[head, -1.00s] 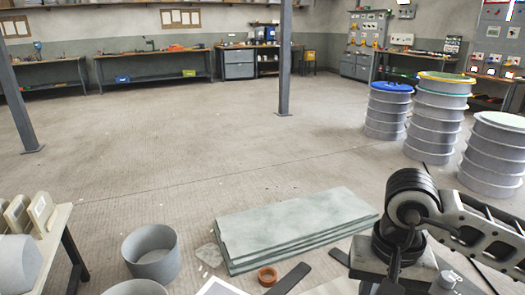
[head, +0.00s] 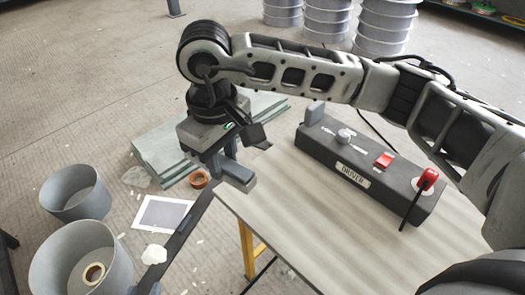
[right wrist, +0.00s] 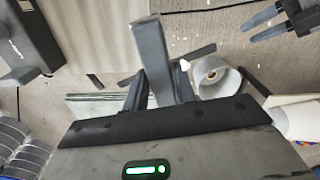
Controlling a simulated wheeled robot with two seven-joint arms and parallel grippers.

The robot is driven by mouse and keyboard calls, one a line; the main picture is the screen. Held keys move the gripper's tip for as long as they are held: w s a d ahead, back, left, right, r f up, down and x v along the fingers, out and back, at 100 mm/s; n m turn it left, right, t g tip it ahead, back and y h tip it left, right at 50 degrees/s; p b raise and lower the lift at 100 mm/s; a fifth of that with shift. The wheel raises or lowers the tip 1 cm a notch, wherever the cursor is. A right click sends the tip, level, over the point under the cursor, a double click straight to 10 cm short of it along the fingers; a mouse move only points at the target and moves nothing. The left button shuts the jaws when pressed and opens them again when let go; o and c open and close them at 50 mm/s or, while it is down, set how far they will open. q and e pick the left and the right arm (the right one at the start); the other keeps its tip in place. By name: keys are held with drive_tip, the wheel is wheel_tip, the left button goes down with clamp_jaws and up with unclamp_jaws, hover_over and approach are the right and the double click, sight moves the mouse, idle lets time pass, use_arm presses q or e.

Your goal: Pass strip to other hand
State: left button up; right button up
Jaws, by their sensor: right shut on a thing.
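The dark strip (head: 185,232) slants down and left from my right gripper (head: 228,174) in the head view. My right gripper is shut on the strip near its upper end, above the left edge of the bench. In the right wrist view the strip (right wrist: 197,53) runs behind a large grey finger that hides its middle. My left gripper (right wrist: 250,30) is at the top right of that view, with its two fingers apart and nothing between them. It is apart from the strip there. In the head view I cannot clearly make out my left gripper.
A pale bench (head: 300,215) carries a dark control box (head: 365,170) with a red lever. On the floor lie green-grey sheets (head: 155,150), an orange tape roll (head: 199,179) and a framed paper (head: 162,216). Two grey tubs (head: 75,193) stand at the left.

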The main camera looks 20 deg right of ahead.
use_arm(q)
drive_tip(key=o, duration=0.4)
drive_tip(key=shift+c, duration=0.2)
drive_tip(key=w+a+r+m+t+h, duration=0.1)
drive_tip(key=w+a+r+m+t, duration=0.1)
drive_tip(key=w+r+m+t, duration=0.4)
drive_tip(key=w+a+r+m+t, duration=0.1)
drive_tip(key=w+r+m, duration=0.25)
drive_tip(key=r, duration=0.45)
wheel_tip(320, 180, up, 17)
drive_tip(key=d+m+g+h, duration=0.1)
drive_tip(key=d+m+h, duration=0.2)
drive_tip(key=m+h, duration=1.75)
drive_tip(key=w+m+g+y, duration=0.2)
drive_tip(key=w+m+g, duration=0.9)
drive_tip(key=m, duration=0.5)
drive_tip(key=s+a+f+m+g+y, duration=0.3)
drive_tip(key=a+f+m+g+y, duration=0.25)
drive_tip(key=m+g+y, duration=0.5)
drive_tip(key=x, duration=1.2)
drive_tip(key=shift+f, duration=0.25)
use_arm(e)
drive_tip(key=w+a+r+n, duration=0.1)
drive_tip(key=a+r+n, duration=0.1)
drive_tip(key=a+n, duration=0.5)
drive_tip(key=a, duration=0.5)
drive_tip(key=shift+w+a+r+n, duration=0.25)
drive_tip(key=shift+a+n, duration=0.05)
drive_tip(key=shift+a, duration=0.05)
